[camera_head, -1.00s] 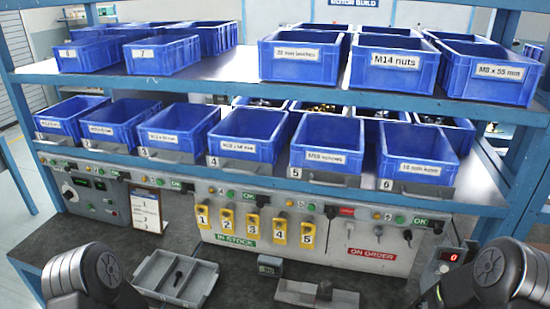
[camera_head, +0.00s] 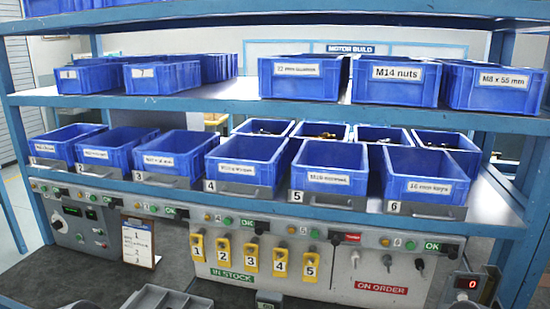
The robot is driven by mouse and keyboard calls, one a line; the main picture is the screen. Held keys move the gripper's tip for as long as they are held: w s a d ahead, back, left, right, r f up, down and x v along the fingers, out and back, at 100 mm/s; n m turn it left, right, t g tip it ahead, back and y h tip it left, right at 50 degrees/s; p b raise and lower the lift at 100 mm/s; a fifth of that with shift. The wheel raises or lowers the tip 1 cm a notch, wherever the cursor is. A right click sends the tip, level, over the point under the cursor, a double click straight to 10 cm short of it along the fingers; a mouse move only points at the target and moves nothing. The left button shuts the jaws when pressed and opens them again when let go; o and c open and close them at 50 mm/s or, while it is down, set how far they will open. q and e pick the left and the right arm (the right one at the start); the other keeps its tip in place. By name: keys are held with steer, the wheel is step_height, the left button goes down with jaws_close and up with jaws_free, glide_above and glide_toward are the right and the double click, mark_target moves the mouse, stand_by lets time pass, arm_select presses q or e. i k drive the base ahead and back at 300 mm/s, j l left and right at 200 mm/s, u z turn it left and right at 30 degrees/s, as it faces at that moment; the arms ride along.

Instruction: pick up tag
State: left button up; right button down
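Several yellow numbered tags hang in a row on the grey panel above the green IN STOCK label (camera_head: 232,275). They are tag 1 (camera_head: 197,247), tag 2 (camera_head: 223,251), tag 3 (camera_head: 251,258), tag 4 (camera_head: 280,262) and tag 5 (camera_head: 311,267). To their right, the part of the panel above the red ON ORDER label (camera_head: 381,288) has knobs or hooks and no yellow tags.
Blue bins with labels, such as the M14 nuts bin (camera_head: 394,82), fill the shelves above the panel. A white numbered card (camera_head: 139,243) stands at left. A grey tray (camera_head: 160,299) is cut off at the bottom. A red digit display (camera_head: 466,284) sits at right.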

mark_target(309, 270)
steer(key=k+j+u, duration=0.5)
steer(key=j+u, duration=0.25)
